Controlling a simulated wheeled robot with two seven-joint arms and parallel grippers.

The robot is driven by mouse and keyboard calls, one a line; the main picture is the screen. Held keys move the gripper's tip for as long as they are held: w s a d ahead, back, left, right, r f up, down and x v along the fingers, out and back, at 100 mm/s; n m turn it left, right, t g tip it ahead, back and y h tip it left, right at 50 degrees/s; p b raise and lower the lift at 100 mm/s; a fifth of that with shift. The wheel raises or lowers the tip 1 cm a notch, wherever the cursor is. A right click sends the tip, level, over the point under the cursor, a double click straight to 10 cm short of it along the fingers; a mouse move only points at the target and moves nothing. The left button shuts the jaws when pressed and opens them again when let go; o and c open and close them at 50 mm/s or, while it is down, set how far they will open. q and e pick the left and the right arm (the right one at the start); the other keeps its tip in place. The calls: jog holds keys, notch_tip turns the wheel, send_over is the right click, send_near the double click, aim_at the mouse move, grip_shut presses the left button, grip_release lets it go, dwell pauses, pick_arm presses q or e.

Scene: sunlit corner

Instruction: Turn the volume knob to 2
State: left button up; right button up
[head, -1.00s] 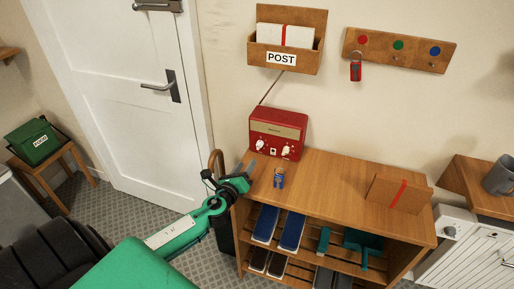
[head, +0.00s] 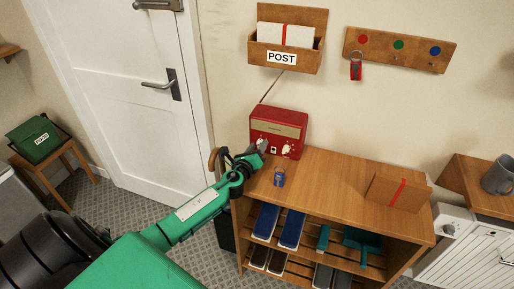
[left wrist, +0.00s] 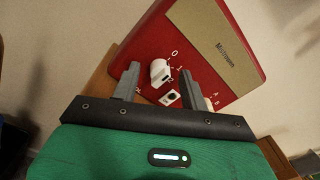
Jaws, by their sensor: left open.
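The red radio (head: 278,124) stands at the back left of the wooden shelf unit; its front also shows in the left wrist view (left wrist: 150,38). Its white volume knob (left wrist: 160,70) has a scale starting at 0 beside it. I cannot tell for sure which mark it points to. My left gripper (head: 260,147) is at the radio's left front. In the left wrist view the open fingers (left wrist: 157,76) stand either side of the volume knob, with a gap visible. A second knob (left wrist: 208,103), marked A and B, is partly hidden by the right finger. My right gripper is not in view.
A small blue item (head: 279,177) stands on the shelf top (head: 325,178) in front of the radio. A brown parcel with a red band (head: 397,192) lies to the right. The post box (head: 287,58) hangs on the wall above. The middle of the top is clear.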

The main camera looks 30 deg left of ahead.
pick_arm(q)
jog(key=c, duration=0.7)
grip_shut()
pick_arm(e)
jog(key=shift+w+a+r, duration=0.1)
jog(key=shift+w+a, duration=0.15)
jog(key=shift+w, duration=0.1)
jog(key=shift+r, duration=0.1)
